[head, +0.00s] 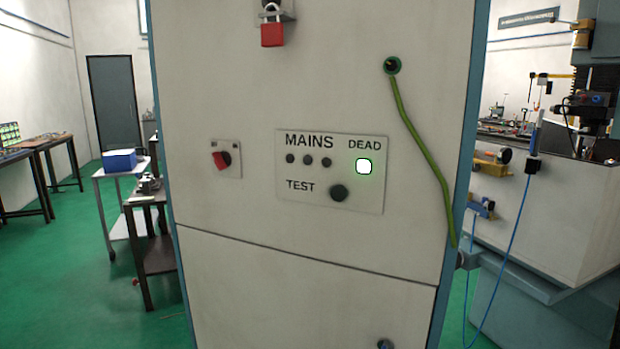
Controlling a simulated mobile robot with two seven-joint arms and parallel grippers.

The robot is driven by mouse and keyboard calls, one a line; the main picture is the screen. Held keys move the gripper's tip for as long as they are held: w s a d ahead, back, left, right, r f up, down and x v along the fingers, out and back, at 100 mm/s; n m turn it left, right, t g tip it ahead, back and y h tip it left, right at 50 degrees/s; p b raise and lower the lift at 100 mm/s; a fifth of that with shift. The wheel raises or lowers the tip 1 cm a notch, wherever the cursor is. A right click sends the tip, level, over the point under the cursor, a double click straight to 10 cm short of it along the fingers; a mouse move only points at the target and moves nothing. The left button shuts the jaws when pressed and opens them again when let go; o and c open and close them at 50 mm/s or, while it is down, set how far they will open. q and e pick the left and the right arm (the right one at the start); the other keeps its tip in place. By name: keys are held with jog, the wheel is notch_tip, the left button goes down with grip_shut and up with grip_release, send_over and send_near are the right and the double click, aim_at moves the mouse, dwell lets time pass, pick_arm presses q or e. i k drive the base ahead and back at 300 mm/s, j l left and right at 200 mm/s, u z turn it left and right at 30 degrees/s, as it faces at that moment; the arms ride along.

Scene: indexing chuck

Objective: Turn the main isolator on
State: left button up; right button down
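The pale cabinet (330,90) stands directly in front of me. At its top edge a red padlock (272,35) hangs on a grey fitting (276,15), which is cut off by the picture's edge. Lower left is a small plate with a red rotary handle (221,160), tilted. I cannot tell which of these two is the main isolator. A MAINS panel (290,185) has several dark lamps or buttons, a TEST button (338,193) and a lit white-green DEAD lamp (364,166). Neither of my grippers is in view.
A green-yellow cable (415,130) runs from a socket (392,65) down the cabinet's right side. A machine (560,200) with a blue hose stands close on the right. Carts and a blue box (119,160) stand on the left. Green floor is open at far left.

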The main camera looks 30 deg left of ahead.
aim_at(223, 160)
jog(key=u, duration=1.4)
